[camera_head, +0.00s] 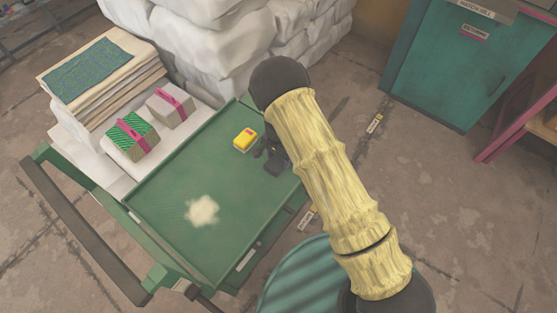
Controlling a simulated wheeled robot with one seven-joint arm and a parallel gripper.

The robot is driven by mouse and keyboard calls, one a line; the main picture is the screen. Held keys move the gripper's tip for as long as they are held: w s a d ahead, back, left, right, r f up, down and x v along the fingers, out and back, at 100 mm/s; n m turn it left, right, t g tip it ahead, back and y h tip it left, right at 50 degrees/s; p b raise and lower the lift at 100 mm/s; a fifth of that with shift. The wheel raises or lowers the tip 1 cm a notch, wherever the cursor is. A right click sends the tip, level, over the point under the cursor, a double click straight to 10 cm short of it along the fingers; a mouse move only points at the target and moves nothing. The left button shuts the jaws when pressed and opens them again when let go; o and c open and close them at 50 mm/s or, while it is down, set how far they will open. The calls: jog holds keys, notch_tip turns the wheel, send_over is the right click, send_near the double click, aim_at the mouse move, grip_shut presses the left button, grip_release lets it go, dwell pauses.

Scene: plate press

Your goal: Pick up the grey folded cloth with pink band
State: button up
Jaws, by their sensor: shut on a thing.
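The grey folded cloth with a pink band (170,104) lies on the white stack at the left, behind a green-striped folded cloth with a pink band (131,137). My gripper (262,151) is low over the right part of the green tray (165,195), well to the right of the grey cloth and apart from it. It is shut at a small yellow block with a pink mark (245,139). My arm partly covers the jaws, so the exact hold is hard to see.
A pale powdery patch (202,210) marks the tray. A pile of boards with a green patterned top (90,70) stands at the left. White sacks (215,45) rise behind. A teal cabinet (445,75) stands at the right, and a teal drum (300,280) in front.

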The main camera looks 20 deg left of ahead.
aim_at(278, 160)
jog(key=shift+r, duration=0.1)
notch_tip(278, 160, up, 10)
jog(key=p, duration=0.1)
dwell(0.6)
